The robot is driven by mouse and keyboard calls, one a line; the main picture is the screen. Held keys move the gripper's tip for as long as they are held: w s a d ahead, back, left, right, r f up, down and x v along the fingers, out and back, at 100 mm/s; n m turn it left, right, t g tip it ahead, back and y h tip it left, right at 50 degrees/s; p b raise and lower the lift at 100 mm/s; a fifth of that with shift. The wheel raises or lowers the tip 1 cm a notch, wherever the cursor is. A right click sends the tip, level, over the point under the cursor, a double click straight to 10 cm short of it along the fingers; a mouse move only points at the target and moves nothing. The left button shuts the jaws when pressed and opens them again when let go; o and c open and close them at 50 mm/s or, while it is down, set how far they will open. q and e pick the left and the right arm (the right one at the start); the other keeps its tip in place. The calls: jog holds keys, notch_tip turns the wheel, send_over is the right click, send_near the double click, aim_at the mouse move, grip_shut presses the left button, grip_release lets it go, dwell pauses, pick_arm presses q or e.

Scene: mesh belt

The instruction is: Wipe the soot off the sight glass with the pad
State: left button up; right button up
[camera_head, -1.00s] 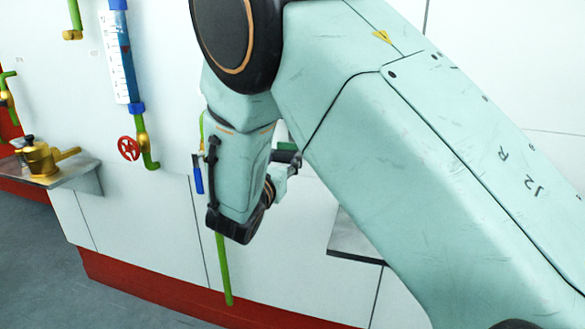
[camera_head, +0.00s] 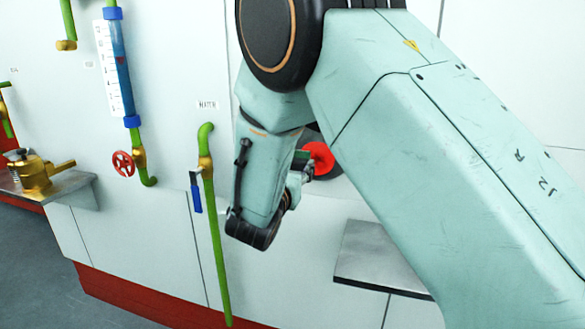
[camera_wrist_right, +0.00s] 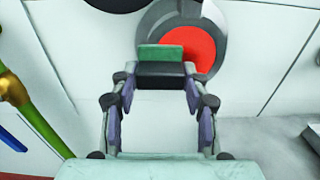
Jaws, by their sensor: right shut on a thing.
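The sight glass (camera_head: 321,157) is a red-orange disc on the white wall, partly hidden behind my right arm in the head view. In the right wrist view, the sight glass (camera_wrist_right: 200,50) has a grey ring around it and dark grey over its upper part. My right gripper (camera_wrist_right: 160,78) is shut on the pad (camera_wrist_right: 161,70), a black block with a green part. The pad overlaps the lower left of the glass; whether it touches cannot be told. In the head view, my right gripper (camera_head: 296,178) is small and partly hidden by my arm. My left gripper is not in view.
A green pipe with a blue-handled valve (camera_head: 196,192) stands left of my right arm. A level gauge (camera_head: 118,65) and red handwheel (camera_head: 122,163) are further left. A grey shelf (camera_head: 375,252) juts out at lower right.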

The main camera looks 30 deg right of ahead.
jog(key=shift+w+f, duration=0.15)
jog(key=shift+w, duration=0.1)
jog(key=shift+s, duration=0.35)
jog(key=shift+w+d, duration=0.1)
jog(key=shift+w, duration=0.15)
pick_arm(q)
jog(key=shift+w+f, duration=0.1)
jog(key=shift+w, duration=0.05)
pick_arm(e)
jog(key=shift+d, duration=0.15)
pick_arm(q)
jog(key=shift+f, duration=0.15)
pick_arm(e)
jog(key=shift+w+d, duration=0.15)
jog(key=shift+w, duration=0.1)
pick_arm(q)
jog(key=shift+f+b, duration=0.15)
jog(key=shift+b, duration=0.15)
pick_arm(e)
jog(key=shift+w+d, duration=0.25)
jog(key=shift+d, duration=0.1)
